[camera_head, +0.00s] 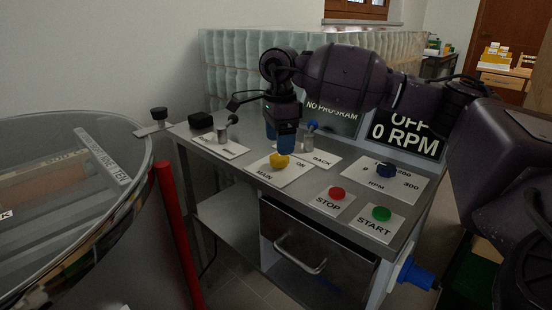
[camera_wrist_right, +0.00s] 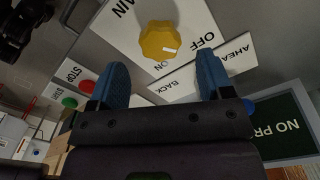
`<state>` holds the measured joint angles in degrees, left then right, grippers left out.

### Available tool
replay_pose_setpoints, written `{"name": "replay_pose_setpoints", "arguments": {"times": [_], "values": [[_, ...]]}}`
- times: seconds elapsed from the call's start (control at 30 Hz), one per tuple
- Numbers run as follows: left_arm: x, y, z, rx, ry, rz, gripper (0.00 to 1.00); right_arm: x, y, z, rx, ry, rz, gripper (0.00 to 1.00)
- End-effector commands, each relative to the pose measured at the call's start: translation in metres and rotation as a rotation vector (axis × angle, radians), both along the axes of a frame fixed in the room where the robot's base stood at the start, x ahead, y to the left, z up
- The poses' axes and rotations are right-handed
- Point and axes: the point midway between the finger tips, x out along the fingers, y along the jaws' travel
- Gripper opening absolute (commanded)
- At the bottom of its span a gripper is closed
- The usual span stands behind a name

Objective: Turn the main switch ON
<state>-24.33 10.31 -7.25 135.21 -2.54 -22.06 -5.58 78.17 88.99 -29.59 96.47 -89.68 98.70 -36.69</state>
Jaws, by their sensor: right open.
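The main switch is a yellow knob (camera_head: 279,161) on a white plate (camera_head: 291,174) marked MAIN and ON, on the grey control table. In the right wrist view the knob (camera_wrist_right: 161,40) has a short white mark on its right side, roughly toward the word OFF; ON is printed below it. My right gripper (camera_head: 280,138) has blue fingers and is open and empty. It appears just above and behind the knob in the head view, hiding part of the plate. In the wrist view its fingertips (camera_wrist_right: 162,72) are apart, with the knob beyond the gap. My left gripper is not in view.
A BACK/AHEAD switch plate (camera_head: 322,160) lies close behind. Displays read NO PROGRAM and OFF 0 RPM (camera_head: 405,132). A round tank (camera_head: 70,200) stands at left.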

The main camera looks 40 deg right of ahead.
Motion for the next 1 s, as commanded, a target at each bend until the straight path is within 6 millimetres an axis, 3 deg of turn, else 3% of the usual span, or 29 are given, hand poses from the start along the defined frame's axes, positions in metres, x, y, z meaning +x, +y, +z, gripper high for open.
{"name": "replay_pose_setpoints", "arguments": {"times": [0.1, 0.3, 0.7, 1.0], "values": [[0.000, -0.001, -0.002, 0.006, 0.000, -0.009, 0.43, 0.000, 0.000, -0.023, -0.002, 0.006, -0.001, 0.73], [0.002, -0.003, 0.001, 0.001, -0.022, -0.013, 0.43, 0.000, 0.000, -0.040, 0.000, 0.002, -0.001, 0.73], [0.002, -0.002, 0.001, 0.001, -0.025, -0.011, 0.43, 0.000, 0.000, -0.044, 0.000, -0.001, -0.001, 0.73], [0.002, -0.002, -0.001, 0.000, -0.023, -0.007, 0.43, 0.000, 0.000, -0.044, 0.000, -0.001, -0.001, 0.29]]}}
